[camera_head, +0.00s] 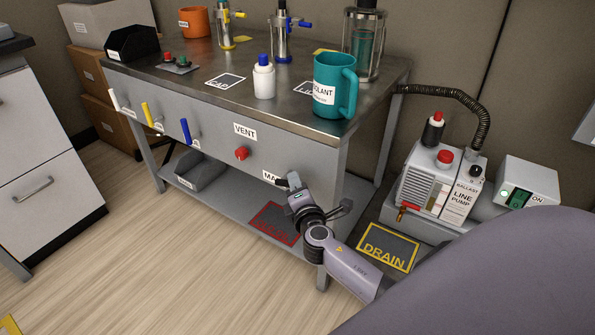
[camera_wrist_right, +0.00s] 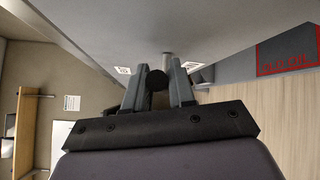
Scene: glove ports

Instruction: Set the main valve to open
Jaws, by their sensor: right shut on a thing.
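The bench's front panel (camera_head: 215,140) carries a label reading "MA…" (camera_head: 271,175), its end hidden behind my right gripper (camera_head: 284,184). The main valve beside that label is mostly hidden by the gripper in the head view. In the right wrist view, my right gripper (camera_wrist_right: 158,92) is shut on a dark, round-ended main valve handle (camera_wrist_right: 157,78), held between the two grey fingers. A short grey stem shows just beyond it, at the panel. Whether the valve is open or closed cannot be told. My left gripper is not in view.
A red VENT knob (camera_head: 241,153) and white, yellow and blue levers (camera_head: 185,131) sit along the panel. A teal mug (camera_head: 333,85) stands near the bench's right edge. The line pump (camera_head: 440,180) and DRAIN mat (camera_head: 388,247) are at right.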

